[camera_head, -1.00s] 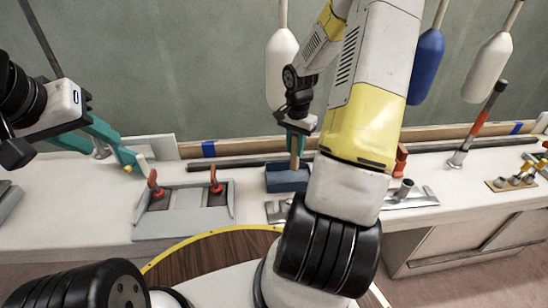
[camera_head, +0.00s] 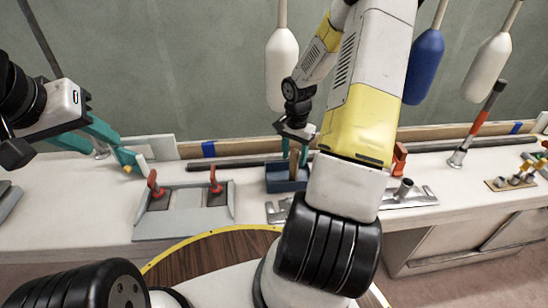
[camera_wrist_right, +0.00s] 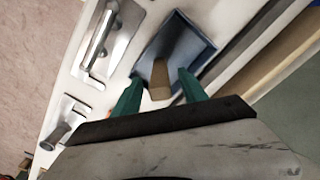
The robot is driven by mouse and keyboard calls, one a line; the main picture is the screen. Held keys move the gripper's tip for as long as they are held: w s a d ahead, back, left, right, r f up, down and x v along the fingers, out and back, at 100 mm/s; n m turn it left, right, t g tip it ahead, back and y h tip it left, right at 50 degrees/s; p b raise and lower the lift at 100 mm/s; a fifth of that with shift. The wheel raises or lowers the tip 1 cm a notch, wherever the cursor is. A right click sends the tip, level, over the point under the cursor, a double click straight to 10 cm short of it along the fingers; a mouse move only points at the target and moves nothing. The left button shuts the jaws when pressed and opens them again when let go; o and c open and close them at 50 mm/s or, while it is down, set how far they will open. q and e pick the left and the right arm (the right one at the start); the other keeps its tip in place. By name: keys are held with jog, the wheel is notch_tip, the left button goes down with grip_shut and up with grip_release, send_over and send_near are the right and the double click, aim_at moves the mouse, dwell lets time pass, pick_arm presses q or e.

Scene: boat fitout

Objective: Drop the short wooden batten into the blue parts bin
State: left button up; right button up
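The short wooden batten (camera_head: 294,165) stands roughly upright in the blue parts bin (camera_head: 286,184), its upper part above the rim. My right gripper (camera_head: 295,150) is above the bin, its teal fingers spread on either side of the batten's top. In the right wrist view, the batten (camera_wrist_right: 159,78) sits between the fingers with a gap on each side, inside the bin (camera_wrist_right: 190,38). Its lower end is hidden. My left gripper (camera_head: 118,160) is at the left over the bench, fingers apart, with no batten in it.
A grey tray with red-handled clamps (camera_head: 184,207) lies left of the bin. A metal plate with a tube (camera_head: 405,194) lies to its right, partly behind my arm. A dark bar (camera_head: 235,162) runs behind.

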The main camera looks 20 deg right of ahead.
notch_tip(320, 180, up, 7)
jog(key=shift+f, duration=0.1)
jog(key=shift+r, duration=0.5)
jog(key=shift+a+r, duration=0.1)
jog(key=shift+r, duration=0.2)
jog(key=s+a+r+n+t+y, duration=0.1)
jog(key=s+a+r+n+t, duration=0.2)
jog(key=s+a+r+n, duration=0.2)
jog(key=s+a+r+n+t+y, duration=0.1)
jog(key=s+a+r+n+t, duration=0.2)
jog(key=s+a+r+n, duration=0.3)
jog(key=s+a+r, duration=0.2)
jog(key=s+r, duration=0.1)
jog(key=r, duration=0.3)
jog(key=s+a+r, duration=0.3)
jog(key=r, duration=0.3)
jog(key=shift+s+a, duration=0.25)
jog(key=shift+s, duration=0.1)
